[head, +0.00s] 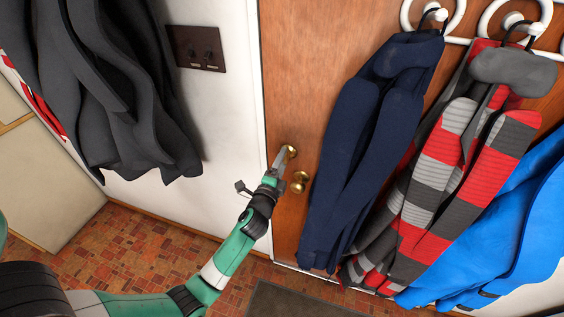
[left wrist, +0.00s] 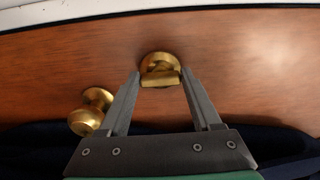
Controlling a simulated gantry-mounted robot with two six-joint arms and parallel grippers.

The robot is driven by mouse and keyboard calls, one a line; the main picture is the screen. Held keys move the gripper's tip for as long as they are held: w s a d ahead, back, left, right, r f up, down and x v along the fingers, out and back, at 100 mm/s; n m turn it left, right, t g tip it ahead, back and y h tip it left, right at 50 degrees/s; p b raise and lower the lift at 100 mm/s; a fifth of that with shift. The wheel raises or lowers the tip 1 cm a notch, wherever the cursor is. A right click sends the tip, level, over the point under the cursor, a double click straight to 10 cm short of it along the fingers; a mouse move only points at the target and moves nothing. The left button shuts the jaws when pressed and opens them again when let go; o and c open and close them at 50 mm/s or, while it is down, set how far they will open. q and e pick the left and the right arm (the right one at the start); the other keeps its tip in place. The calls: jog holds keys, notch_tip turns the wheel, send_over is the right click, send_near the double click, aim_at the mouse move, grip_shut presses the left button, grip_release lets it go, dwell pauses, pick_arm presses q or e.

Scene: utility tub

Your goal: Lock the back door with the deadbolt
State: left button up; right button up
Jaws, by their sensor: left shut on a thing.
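The brass deadbolt (head: 292,151) is on the wooden back door (head: 300,90), near its left edge and above the round brass door knob (head: 300,186). In the left wrist view the deadbolt (left wrist: 160,64) has a round plate and a flat thumb-turn lying across that picture. My left gripper (head: 283,158) reaches the deadbolt from below left. In the left wrist view its two fingertips (left wrist: 162,75) are on either side of the thumb-turn, shut on it. The knob (left wrist: 90,112) is left of the fingers there. The bolt itself is hidden. My right gripper is not in view.
A navy garment (head: 365,140), a striped scarf (head: 450,160) and a blue garment (head: 530,230) hang on the door, right of the knob. Dark grey clothing (head: 120,100) hangs at left near a switch plate (head: 196,48). A dark mat (head: 290,300) lies on the tiled floor.

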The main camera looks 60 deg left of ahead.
pick_arm(q)
jog(key=o, duration=1.4)
jog(key=v, duration=1.1)
jog(key=shift+s+d, duration=0.2)
jog(key=shift+d, duration=0.05)
